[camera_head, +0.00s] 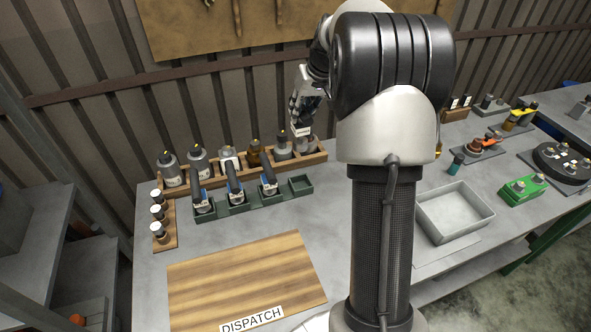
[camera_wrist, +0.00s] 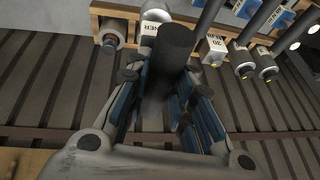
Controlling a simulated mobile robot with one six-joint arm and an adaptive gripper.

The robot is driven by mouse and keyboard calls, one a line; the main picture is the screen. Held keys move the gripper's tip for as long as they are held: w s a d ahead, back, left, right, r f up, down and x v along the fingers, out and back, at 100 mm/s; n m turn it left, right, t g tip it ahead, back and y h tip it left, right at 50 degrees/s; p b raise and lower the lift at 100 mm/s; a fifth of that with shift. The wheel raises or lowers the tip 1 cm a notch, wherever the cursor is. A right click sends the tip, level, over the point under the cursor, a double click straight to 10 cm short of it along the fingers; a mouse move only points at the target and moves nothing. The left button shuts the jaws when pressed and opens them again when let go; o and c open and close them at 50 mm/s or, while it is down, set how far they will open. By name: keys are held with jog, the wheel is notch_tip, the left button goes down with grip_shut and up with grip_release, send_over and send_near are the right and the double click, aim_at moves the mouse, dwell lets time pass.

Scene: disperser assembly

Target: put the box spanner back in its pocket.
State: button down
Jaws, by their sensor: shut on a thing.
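My gripper (camera_head: 301,112) is above the right end of the wooden bottle rack at the back of the bench. In the wrist view its blue-padded fingers (camera_wrist: 168,95) are shut on a dark grey cylinder, the box spanner (camera_wrist: 175,50), which points away from the palm. A white label ending in "NER" (camera_wrist: 150,28) shows beside the spanner's far end in the wrist view.
The wooden rack (camera_head: 317,158) holds several bottles. A dispatch board (camera_head: 245,275) lies clear in front. A grey tray (camera_head: 455,212) stands at right.

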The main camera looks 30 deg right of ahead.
aim_at(303, 142)
jog(key=f+b, duration=0.1)
jog(key=f, duration=0.2)
jog(key=f+b, duration=0.1)
jog(key=f, duration=0.3)
jog(key=f+b, duration=0.1)
jog(key=f, duration=0.3)
jog(key=shift+s+f, duration=0.25)
notch_tip(303, 142, down, 6)
jog(key=b, duration=0.2)
jog(key=shift+f, duration=0.15)
jog(key=c, duration=1.8)
grip_release()
jog(key=shift+f, duration=0.25)
jog(key=shift+c, duration=0.2)
jog(key=o, duration=0.4)
jog(key=shift+o, duration=0.2)
jog(key=shift+r, duration=0.1)
